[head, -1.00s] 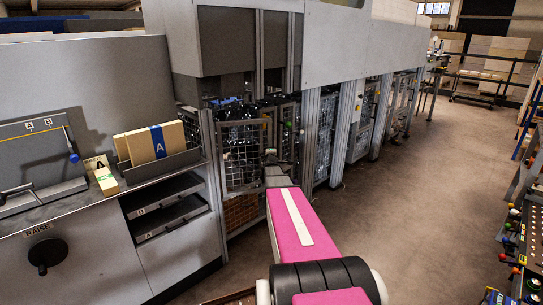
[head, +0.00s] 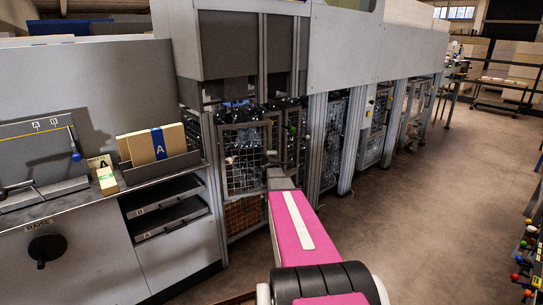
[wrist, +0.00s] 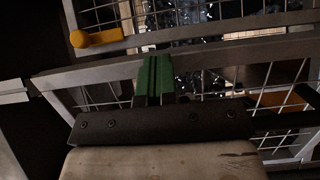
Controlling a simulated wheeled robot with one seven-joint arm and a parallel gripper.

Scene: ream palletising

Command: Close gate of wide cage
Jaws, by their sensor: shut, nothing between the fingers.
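A wire-mesh gate (head: 245,158) in a grey frame stands at the front of the machine in the head view, above a brown mesh section (head: 244,214). I cannot tell from the head view whether it is fully shut. My gripper (head: 273,160) is small and dark at the far end of my pink arm, beside the gate's right edge. In the wrist view my gripper (wrist: 154,76) shows green fingers held together, with nothing between them. A grey mesh frame (wrist: 220,53) crosses right by the fingertips; contact is unclear. A yellow handle (wrist: 97,38) sits upper left of the fingers.
Further mesh cages (head: 332,140) and grey posts line the machine to the right. Open floor (head: 420,210) lies to the right.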

